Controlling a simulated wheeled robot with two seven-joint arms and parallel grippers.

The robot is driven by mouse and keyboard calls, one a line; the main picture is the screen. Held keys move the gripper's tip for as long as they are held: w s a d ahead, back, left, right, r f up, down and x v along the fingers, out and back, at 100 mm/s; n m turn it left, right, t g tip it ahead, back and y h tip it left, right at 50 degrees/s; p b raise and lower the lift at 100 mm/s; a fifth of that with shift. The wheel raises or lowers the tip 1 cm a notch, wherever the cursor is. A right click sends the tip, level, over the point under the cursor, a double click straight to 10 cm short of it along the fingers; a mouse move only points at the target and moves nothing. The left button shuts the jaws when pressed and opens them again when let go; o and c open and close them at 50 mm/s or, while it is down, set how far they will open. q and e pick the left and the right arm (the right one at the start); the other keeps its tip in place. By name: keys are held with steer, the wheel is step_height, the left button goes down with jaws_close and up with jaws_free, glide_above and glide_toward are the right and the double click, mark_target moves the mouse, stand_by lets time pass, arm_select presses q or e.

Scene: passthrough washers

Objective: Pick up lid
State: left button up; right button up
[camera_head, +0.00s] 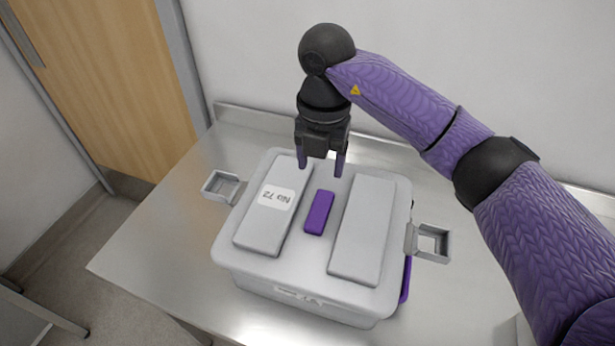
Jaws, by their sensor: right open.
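A grey-white lid (330,274) lies on a box (260,285) of the same colour on the metal table. The lid has two long raised pads, the left one with a label reading "Nia 72" upside down. A purple handle (319,212) sits between the pads at the lid's middle. My right gripper (321,168) is open and empty. It points down over the lid's back edge, behind the purple handle and apart from it. My left gripper is not in view.
Grey square side brackets stick out from the box at left (223,187) and right (430,242). A purple piece (405,280) shows at the box's right side. The metal table (150,240) is bare at left. A wall stands close behind; a wooden door (110,85) is at left.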

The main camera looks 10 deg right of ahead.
glide_above(320, 208)
step_height(320, 208, down, 5)
steer(key=shift+d+r+b, duration=0.1)
steer(key=shift+b, duration=0.25)
step_height(320, 208, down, 5)
steer(key=shift+s+r, duration=0.1)
steer(key=shift+r, duration=0.1)
steer(key=shift+f, duration=0.1)
steer(key=shift+c, duration=0.3)
steer(key=c, duration=0.7)
jaws_close()
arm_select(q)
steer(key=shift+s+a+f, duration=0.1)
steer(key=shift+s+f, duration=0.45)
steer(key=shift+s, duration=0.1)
